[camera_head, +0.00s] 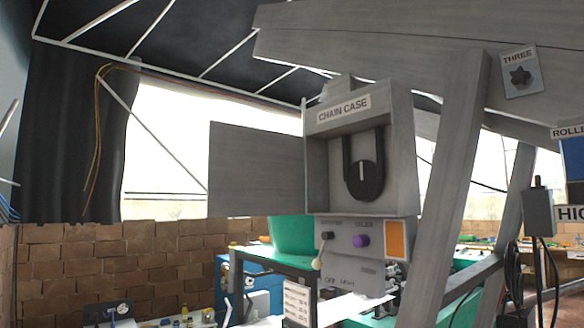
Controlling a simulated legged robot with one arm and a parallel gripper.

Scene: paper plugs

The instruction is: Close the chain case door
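The grey chain case (399,138) hangs in the upper middle of the head view, with a "CHAIN CASE" label on its top edge. Inside it are a dark chain loop and a round black knob (364,181). Its grey door (257,169) stands wide open, swung out to the left from the case's left edge. I cannot make out my gripper in this view.
Below the case is a grey control panel (345,241) with a purple knob and an orange patch. A slanted grey beam (455,180) stands close on the right. A green bin (292,233) and a cluttered bench lie below. A brick wall (100,262) is at left.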

